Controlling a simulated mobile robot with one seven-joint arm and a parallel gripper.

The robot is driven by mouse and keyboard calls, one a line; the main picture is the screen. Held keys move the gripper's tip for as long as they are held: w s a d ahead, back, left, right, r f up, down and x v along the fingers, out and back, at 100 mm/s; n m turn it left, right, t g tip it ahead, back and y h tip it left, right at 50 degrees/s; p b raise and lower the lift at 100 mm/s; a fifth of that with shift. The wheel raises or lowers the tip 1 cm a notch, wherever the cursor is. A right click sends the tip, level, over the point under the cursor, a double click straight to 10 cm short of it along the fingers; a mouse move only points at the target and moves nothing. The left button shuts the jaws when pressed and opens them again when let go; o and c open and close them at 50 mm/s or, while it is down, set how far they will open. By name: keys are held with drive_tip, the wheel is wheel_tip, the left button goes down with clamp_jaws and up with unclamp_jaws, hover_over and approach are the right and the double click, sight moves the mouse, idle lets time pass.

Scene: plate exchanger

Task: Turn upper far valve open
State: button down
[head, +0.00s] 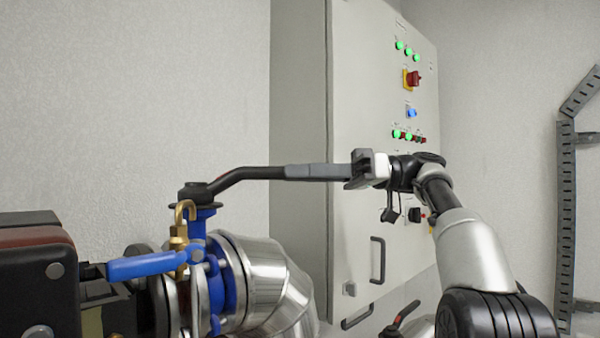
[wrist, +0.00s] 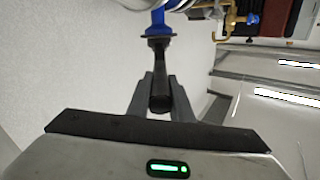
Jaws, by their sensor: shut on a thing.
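The valve has a long black lever (head: 250,174) with a grey grip sleeve, standing out to the right from the top of a blue valve body (head: 197,224) in the head view. My gripper (head: 350,169) is shut on the lever's free end. In the wrist view the lever (wrist: 160,75) runs away from between my two fingers (wrist: 160,100) up to the blue valve stem (wrist: 158,22). The fingers lie on either side of the lever's end. The lever's far side is hidden.
A grey control cabinet (head: 350,110) with green lights and a red switch stands behind my gripper. Another dark lever (head: 402,315) shows at the bottom.

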idle(0.3)
drive_tip(key=c, duration=1.6)
unclamp_jaws()
